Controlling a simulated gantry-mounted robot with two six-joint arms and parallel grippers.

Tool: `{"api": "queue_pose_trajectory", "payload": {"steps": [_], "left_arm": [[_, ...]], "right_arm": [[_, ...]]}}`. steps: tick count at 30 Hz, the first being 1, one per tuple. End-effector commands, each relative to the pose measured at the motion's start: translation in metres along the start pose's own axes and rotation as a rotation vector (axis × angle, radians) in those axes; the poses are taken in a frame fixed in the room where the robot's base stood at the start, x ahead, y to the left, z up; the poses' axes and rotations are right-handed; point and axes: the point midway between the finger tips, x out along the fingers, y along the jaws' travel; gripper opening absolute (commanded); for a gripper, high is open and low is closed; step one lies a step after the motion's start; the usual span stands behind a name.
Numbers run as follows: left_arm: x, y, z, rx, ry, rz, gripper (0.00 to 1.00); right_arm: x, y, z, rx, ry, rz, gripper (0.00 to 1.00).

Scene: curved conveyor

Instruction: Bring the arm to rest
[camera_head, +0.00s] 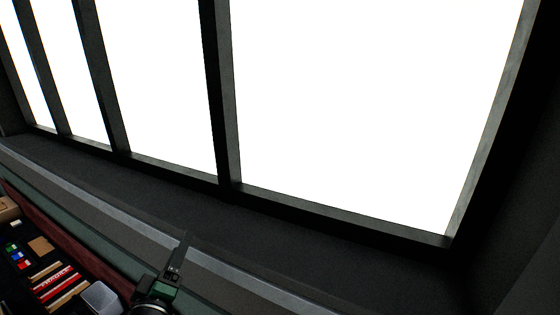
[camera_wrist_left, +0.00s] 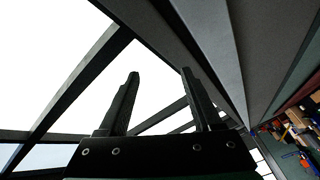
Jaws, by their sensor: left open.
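My left gripper (camera_head: 180,258) shows at the bottom of the head view, pointing up in front of the grey ledge below the windows. In the left wrist view the left gripper (camera_wrist_left: 158,82) has its two dark fingers apart, with nothing between them but window and frame behind. It is open and empty, and touches nothing that I can see. My right gripper is in neither view.
Large bright windows (camera_head: 370,90) in dark frames fill the head view. A dark belt (camera_head: 20,285) at the lower left carries boxes, including a red "FRAGILE" one (camera_head: 56,283). Several items (camera_wrist_left: 300,135) also show at the right of the left wrist view.

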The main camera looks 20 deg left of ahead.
Motion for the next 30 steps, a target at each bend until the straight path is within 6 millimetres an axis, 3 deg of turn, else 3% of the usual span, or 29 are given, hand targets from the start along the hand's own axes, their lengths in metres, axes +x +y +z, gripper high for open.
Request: {"api": "queue_pose_trajectory", "payload": {"steps": [1,6,9,12,15,19,30], "left_arm": [[-0.005,0.048,-0.009,0.015,0.012,0.095,0.66],[-0.051,0.188,-0.042,0.108,0.093,0.407,0.66],[-0.098,0.258,-0.071,0.189,0.19,0.585,0.66],[-0.15,0.301,-0.105,0.327,0.347,0.724,0.66],[-0.178,0.31,-0.114,0.533,0.474,0.759,0.66],[-0.179,0.311,-0.112,0.69,0.537,0.733,0.66],[-0.177,0.31,-0.112,0.722,0.548,0.722,0.66]], "right_arm": [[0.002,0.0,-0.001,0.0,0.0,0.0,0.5],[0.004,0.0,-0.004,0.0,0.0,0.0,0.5],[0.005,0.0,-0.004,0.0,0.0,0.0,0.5],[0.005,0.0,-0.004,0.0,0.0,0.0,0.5],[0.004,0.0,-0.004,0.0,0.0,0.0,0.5],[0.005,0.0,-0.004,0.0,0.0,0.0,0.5],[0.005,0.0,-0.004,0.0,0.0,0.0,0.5]]}}
